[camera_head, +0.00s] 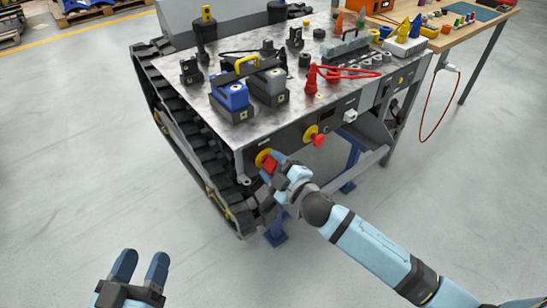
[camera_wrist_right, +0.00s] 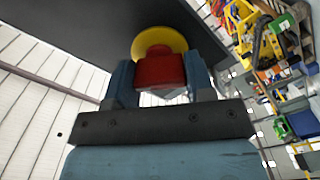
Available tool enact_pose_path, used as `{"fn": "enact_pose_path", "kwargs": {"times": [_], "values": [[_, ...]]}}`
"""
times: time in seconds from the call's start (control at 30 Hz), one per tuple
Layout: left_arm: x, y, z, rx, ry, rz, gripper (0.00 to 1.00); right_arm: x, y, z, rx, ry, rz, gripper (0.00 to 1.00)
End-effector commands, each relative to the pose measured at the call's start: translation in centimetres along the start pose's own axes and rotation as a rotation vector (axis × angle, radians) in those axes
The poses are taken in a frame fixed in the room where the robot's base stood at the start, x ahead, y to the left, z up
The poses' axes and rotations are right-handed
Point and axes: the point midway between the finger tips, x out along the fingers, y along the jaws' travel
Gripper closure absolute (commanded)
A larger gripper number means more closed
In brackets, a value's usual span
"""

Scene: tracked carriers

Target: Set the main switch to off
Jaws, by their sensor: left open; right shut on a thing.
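The main switch is a red handle (camera_head: 270,164) on a round yellow plate (camera_head: 261,156), at the left end of the carrier's front panel. My right gripper (camera_head: 275,166) is shut on the red handle. In the right wrist view the handle (camera_wrist_right: 158,67) sits between both fingers, with the yellow plate (camera_wrist_right: 160,39) behind it. The fingers partly hide the handle's sides, and I cannot read any position marks. My left gripper (camera_head: 139,266) is open and empty, low at the left, well away from the carrier.
A red mushroom-shaped knob (camera_head: 319,140) on a yellow base sticks out right of the switch. The tracked carrier (camera_head: 183,103) has blue and grey battery-like blocks (camera_head: 231,96) and red cables (camera_head: 348,74) on top. A workbench (camera_head: 474,28) stands at the back right. The floor in front is clear.

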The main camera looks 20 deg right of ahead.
Motion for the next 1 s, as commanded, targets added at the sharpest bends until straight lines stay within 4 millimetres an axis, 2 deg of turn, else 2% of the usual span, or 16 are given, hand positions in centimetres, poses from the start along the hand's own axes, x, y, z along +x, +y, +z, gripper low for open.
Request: {"fn": "enact_pose_path", "kwargs": {"times": [0.3,0.5,0.8,1.0], "values": [[-1.1,-1.8,3.3,0.026,-0.195,-0.07,0.44,0.0,0.2,-0.3,-0.296,0.001,0.0,0.75],[-1.8,-2.6,4.7,0.037,-0.272,-0.096,0.44,0.0,0.1,-0.1,-0.455,0.001,-0.001,0.75],[-2.6,-3.1,6.0,0.042,-0.341,-0.116,0.44,0.0,-0.1,-0.1,-0.613,0.001,0.0,0.75],[-2.7,-3.3,6.3,0.045,-0.358,-0.119,0.44,0.0,-0.1,0.0,-0.658,0.001,0.0,0.75]]}}
